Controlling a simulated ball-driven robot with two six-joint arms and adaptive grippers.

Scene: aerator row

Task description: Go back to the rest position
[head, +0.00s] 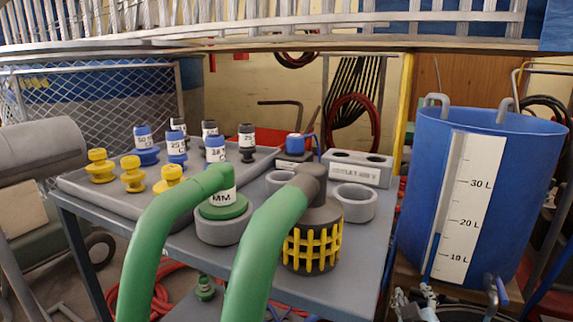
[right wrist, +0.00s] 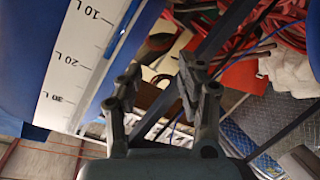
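My right gripper (head: 418,302) is low at the bottom edge of the head view, in front of and below the blue graduated tank (head: 405,190). In the right wrist view the gripper (right wrist: 160,78) has its two dark fingers apart with nothing between them. The tank's white litre scale (right wrist: 75,60) shows at the upper left there, beside the fingers; I cannot tell the exact gap. My left gripper is not in view.
A grey table (head: 200,247) holds a tray (head: 95,187) of yellow, blue and dark labelled fittings. Two green hoses (head: 262,245) rise in front, one ending at a yellow-caged strainer (head: 312,248). Grey ring cups (head: 355,203) and a two-hole block (head: 357,168) stand behind.

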